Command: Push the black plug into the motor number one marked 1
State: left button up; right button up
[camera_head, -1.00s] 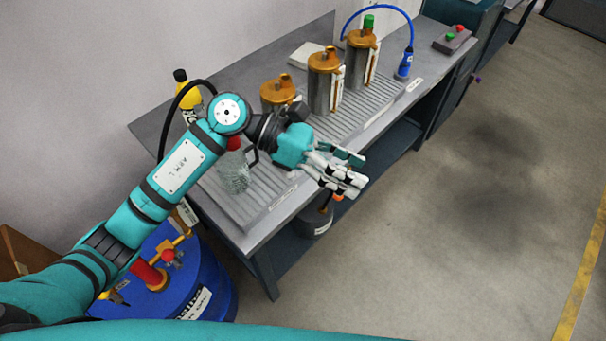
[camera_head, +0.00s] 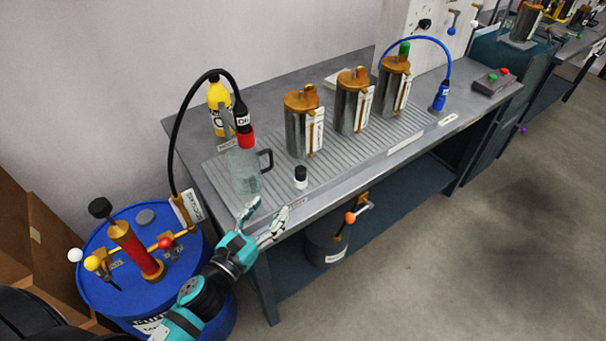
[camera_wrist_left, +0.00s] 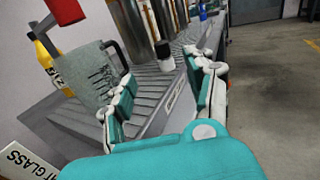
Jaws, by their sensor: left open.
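I cannot read a 1 on any. My left gripper (camera_head: 263,214) is open and empty near the bench's front left corner, apart from the black-topped piece. In the left wrist view its fingers (camera_wrist_left: 163,92) are spread below that piece.
A glass jug (camera_head: 245,172) stands left of the piece, with a red-tipped black hose end (camera_head: 244,125) at it. A yellow bottle (camera_head: 219,108) stands behind. A blue barrel (camera_head: 120,290) is at the lower left. The floor at right is clear.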

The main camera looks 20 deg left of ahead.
aim_at(298, 175)
pick_arm(q)
jog(key=p+x, duration=0.1)
jog(key=x, duration=0.7)
jog(key=shift+w+d, duration=0.1)
jog(key=shift+w, duration=0.2)
jog(key=shift+w+d+p, duration=0.15)
jog(key=shift+w+p, duration=0.15)
jog(key=shift+w, duration=0.2)
jog(key=shift+w+d+r, duration=0.1)
jog(key=shift+w, duration=0.25)
jog(key=p+x, duration=0.1)
jog(key=x, duration=0.3)
jog(key=shift+w+d, duration=0.1)
jog(key=shift+w, duration=0.05)
jog(key=shift+c, duration=0.3)
grip_shut()
